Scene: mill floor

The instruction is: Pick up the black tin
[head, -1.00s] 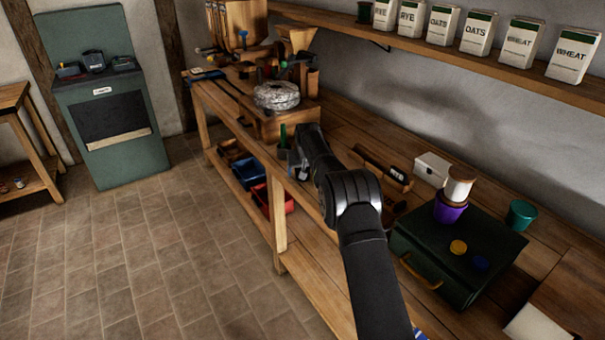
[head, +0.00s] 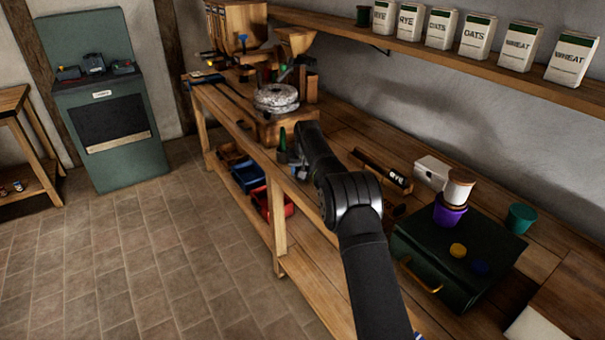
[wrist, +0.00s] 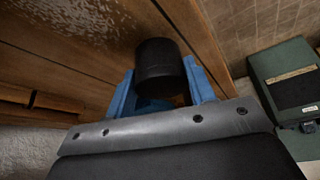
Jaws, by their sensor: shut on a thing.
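The black tin (wrist: 158,66) shows in the wrist view as a dark cylinder between the two blue fingers of my gripper (wrist: 161,84). The fingers are shut on it, one on each side, and its lower part is partly hidden by the gripper.
A dark green case (head: 455,255) with a purple cup (head: 449,215) is on the right. Bins sit under the bench (head: 330,285).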

